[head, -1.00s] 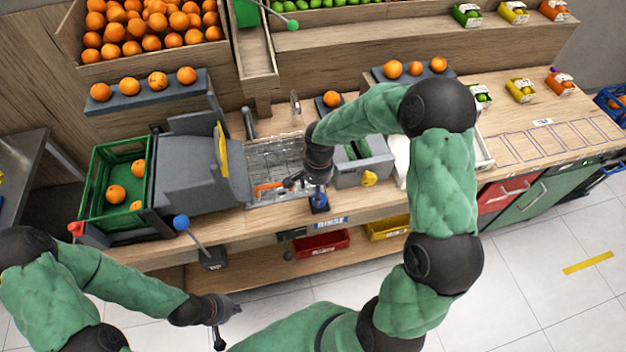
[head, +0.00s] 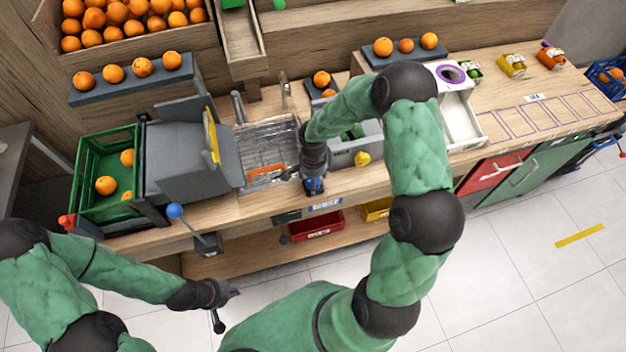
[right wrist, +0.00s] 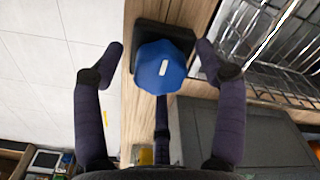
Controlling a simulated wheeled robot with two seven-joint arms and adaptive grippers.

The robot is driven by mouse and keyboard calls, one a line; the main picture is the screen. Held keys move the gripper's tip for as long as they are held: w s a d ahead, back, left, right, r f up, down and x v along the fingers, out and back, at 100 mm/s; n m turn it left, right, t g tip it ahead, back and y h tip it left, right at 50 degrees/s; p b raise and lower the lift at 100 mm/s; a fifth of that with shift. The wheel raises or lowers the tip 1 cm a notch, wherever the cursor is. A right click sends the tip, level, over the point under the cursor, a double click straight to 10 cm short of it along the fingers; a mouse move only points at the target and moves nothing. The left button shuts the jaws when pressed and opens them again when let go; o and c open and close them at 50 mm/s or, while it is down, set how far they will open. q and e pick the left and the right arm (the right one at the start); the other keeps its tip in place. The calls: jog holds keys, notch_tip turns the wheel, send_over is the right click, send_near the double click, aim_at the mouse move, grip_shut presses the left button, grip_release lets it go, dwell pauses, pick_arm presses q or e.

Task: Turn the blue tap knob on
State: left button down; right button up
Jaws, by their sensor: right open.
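The blue tap knob (right wrist: 160,67) is faceted, with a small white mark, and sits on a dark block at the counter's front edge. In the head view the knob (head: 314,186) shows just below my right gripper (head: 313,172). In the right wrist view my right gripper (right wrist: 160,52) is open, with one finger on each side of the knob and a visible gap on both sides. My left gripper (head: 228,308) hangs over the floor at the lower left, its fingers apart and empty, away from the knob.
A wire-grid basin (head: 270,140) and a grey juicer (head: 190,155) stand left of the knob. A blue-ball lever (head: 175,211) rises at the counter front. A green crate (head: 88,185) holds oranges. A red bin (head: 318,225) sits below. Floor in front is clear.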

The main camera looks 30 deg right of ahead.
jog(key=shift+f, duration=0.1)
jog(key=shift+c, duration=0.3)
jog(key=c, duration=1.1)
jog(key=n+b, duration=0.1)
jog(key=n, duration=0.2)
jog(key=shift+n, duration=0.4)
jog(key=n, duration=0.4)
jog(key=shift+n+b, duration=0.3)
jog(key=shift+b, duration=0.1)
jog(key=n, duration=0.4)
jog(key=n+p, duration=0.1)
jog(key=n, duration=0.4)
jog(key=shift+n, duration=0.4)
